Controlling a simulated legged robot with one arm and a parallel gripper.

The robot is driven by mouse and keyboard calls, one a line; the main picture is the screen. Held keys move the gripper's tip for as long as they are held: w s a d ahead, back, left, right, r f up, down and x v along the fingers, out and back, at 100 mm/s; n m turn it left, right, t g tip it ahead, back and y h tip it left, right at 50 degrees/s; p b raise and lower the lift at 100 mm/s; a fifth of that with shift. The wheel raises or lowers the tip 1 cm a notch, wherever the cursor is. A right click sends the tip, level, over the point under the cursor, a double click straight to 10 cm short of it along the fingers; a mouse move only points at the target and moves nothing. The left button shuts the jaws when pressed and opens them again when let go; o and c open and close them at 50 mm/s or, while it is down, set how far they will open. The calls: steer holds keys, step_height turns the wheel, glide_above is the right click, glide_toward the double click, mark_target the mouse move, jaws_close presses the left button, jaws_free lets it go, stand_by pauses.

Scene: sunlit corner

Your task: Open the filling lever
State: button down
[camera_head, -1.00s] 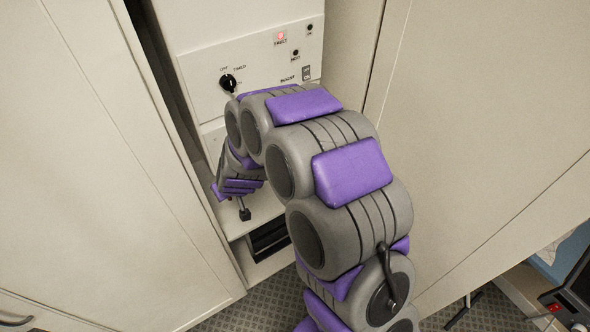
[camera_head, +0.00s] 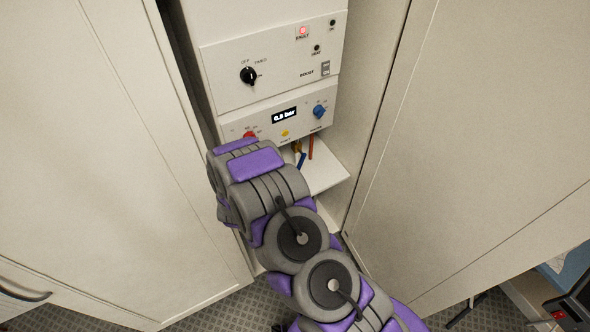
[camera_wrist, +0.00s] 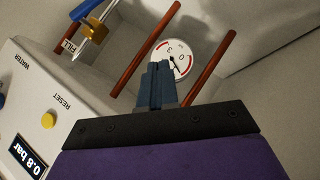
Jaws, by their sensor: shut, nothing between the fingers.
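In the wrist view, a blue lever (camera_wrist: 84,10) sits by a brass valve (camera_wrist: 91,27) at the upper left, beside a tag reading FILL (camera_wrist: 68,46). The blue lever (camera_head: 301,159) also shows small in the head view, under the boiler panel. My gripper (camera_wrist: 158,68) is shut and empty, its fingers pointing up the wrist view. It is to the right of the lever and apart from it. A round gauge (camera_wrist: 181,58) is behind the fingertips. In the head view my arm hides the gripper.
Copper pipes (camera_wrist: 146,48) (camera_wrist: 212,65) run near my fingers. The boiler panel has a display (camera_head: 284,115) reading 0.8 bar, a yellow button (camera_wrist: 48,120), a blue knob (camera_head: 320,111) and a lit red fault lamp (camera_head: 303,31). Cabinet doors flank the boiler closely.

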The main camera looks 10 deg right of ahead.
steer(key=s+d+f+n+t+h, duration=0.2)
steer(key=d+f+h, duration=0.1)
steer(key=d, duration=0.2)
glide_toward(301, 163)
steer(key=w+a+f, duration=0.3)
steer(key=w, duration=0.2)
steer(key=shift+n+t, duration=0.4)
steer(key=d, duration=0.2)
steer(key=w+d+f, duration=0.1)
steer(key=d, duration=0.1)
steer(key=shift+a, duration=0.1)
steer(key=shift+w+d+f+p, duration=0.2)
steer(key=shift+d+f+p, duration=0.15)
steer(key=shift+d+f, duration=0.35)
steer(key=shift+s+a, duration=0.1)
